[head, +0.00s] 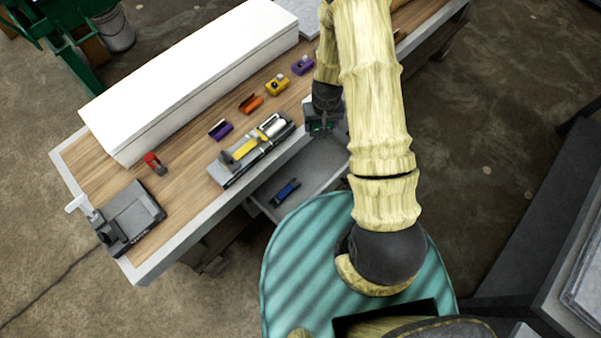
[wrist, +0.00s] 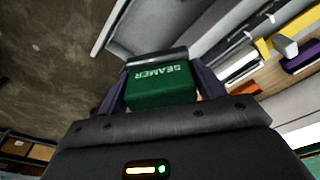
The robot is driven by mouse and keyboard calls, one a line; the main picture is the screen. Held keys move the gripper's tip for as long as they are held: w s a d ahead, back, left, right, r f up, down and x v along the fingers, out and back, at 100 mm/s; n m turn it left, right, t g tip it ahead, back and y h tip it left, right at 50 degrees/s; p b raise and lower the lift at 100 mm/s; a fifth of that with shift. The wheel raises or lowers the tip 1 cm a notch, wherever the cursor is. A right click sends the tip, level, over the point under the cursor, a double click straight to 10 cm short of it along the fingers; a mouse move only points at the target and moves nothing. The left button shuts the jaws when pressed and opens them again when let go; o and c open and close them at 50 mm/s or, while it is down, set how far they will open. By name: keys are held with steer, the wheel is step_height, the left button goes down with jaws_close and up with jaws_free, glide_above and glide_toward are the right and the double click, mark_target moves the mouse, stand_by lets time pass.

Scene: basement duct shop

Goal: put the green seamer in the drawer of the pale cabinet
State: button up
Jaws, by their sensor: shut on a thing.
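My gripper (head: 322,112) is shut on the green seamer (wrist: 163,88), whose label "SEAMER" reads upside down in the wrist view. The two dark fingers stand on either side of it. In the head view only a little of the seamer (head: 319,127) shows under my gripper, near the front edge of the bench. A grey drawer (head: 318,160) stands pulled out from below the bench. A blue tool (head: 285,191) lies in its near-left part. My gripper is over the drawer's far end; the height between them is hard to tell. The cabinet body is mostly hidden.
The wooden bench (head: 190,190) holds a long white block (head: 190,75), a grey machine with a yellow part (head: 245,150), and small purple, orange, yellow and red pieces. A dark clamp device (head: 130,215) stands at its left end. The drawer's middle looks clear.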

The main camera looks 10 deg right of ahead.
steer(key=shift+n, duration=0.3)
steer(key=f+b, duration=0.1)
steer(key=b, duration=0.2)
steer(key=w+f+b, duration=0.1)
steer(key=f+b, duration=0.1)
steer(key=b, duration=0.1)
steer(key=f+b, duration=0.1)
steer(key=b, duration=0.2)
steer(key=shift+w+a+f, duration=0.15)
steer(key=shift+a+f, duration=0.15)
steer(key=shift+f, duration=0.1)
step_height(320, 180, down, 4)
steer(key=b, duration=0.9)
steer(key=n+b, duration=0.2)
steer(key=b, duration=1.5)
glide_above(311, 171)
step_height(311, 171, down, 7)
steer(key=shift+s+d, duration=0.15)
steer(key=shift+s, duration=0.2)
step_height(311, 171, down, 14)
steer(key=shift+f+b, duration=0.1)
steer(key=shift+b, duration=1.1)
steer(key=shift+f+b, duration=0.35)
steer(key=shift+f, duration=1.5)
